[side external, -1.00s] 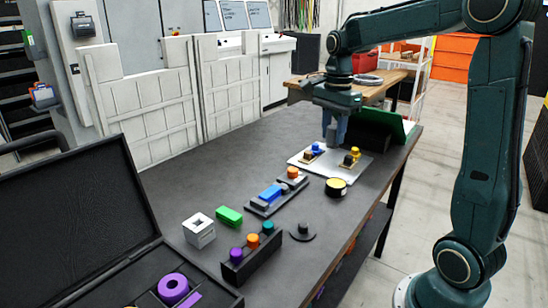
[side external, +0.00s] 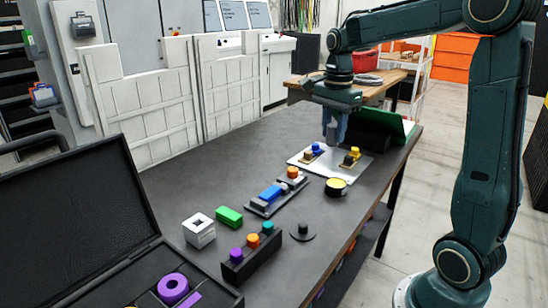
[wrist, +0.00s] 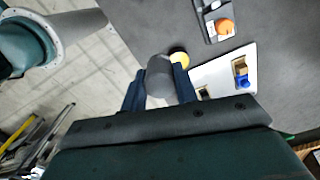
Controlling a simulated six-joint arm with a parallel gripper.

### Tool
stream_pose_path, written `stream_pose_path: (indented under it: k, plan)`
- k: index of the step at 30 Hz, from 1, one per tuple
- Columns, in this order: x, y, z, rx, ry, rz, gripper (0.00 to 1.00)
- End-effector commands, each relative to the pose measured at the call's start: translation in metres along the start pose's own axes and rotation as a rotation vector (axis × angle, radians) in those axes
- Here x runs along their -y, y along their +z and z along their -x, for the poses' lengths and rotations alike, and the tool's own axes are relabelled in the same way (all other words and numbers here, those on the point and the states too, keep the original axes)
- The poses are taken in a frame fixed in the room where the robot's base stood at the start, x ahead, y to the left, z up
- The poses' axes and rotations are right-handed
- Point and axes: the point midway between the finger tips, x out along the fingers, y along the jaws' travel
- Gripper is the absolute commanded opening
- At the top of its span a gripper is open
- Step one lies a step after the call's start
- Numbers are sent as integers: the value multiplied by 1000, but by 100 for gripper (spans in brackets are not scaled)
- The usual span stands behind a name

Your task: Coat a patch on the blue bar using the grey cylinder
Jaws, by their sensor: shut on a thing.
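My gripper (side external: 335,126) is shut on the grey cylinder (wrist: 160,78), which sits between its two blue fingers in the wrist view. It holds the cylinder above the far part of the dark table, behind the white plate. The blue bar (side external: 270,193) lies in a narrow dark fixture (side external: 262,211) near the table's middle, well apart from the gripper. The wrist view shows only the orange-knob end of that fixture (wrist: 213,8); the blue bar is out of that view.
The white plate (side external: 327,172) carries blue and yellow knobbed pieces. A yellow-topped round pot (side external: 336,186) stands near the right edge. A green block (side external: 229,216), white block (side external: 199,230), dark knob rack (side external: 251,258) and open black case (side external: 90,215) are nearer.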

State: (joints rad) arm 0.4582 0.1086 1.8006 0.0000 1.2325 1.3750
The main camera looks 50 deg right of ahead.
Motion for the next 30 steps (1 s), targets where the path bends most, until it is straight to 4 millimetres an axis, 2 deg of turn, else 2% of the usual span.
stream_pose_path:
  k: [8, 14, 27, 30]
  plan:
    - [0, 0, -1, 0, 0, 0, 11]
    - [6, -11, -12, 1, 3, -4, 11]
    - [32, -70, -78, 1, 3, -4, 11]
    - [34, -78, -89, 0, 2, -2, 11]
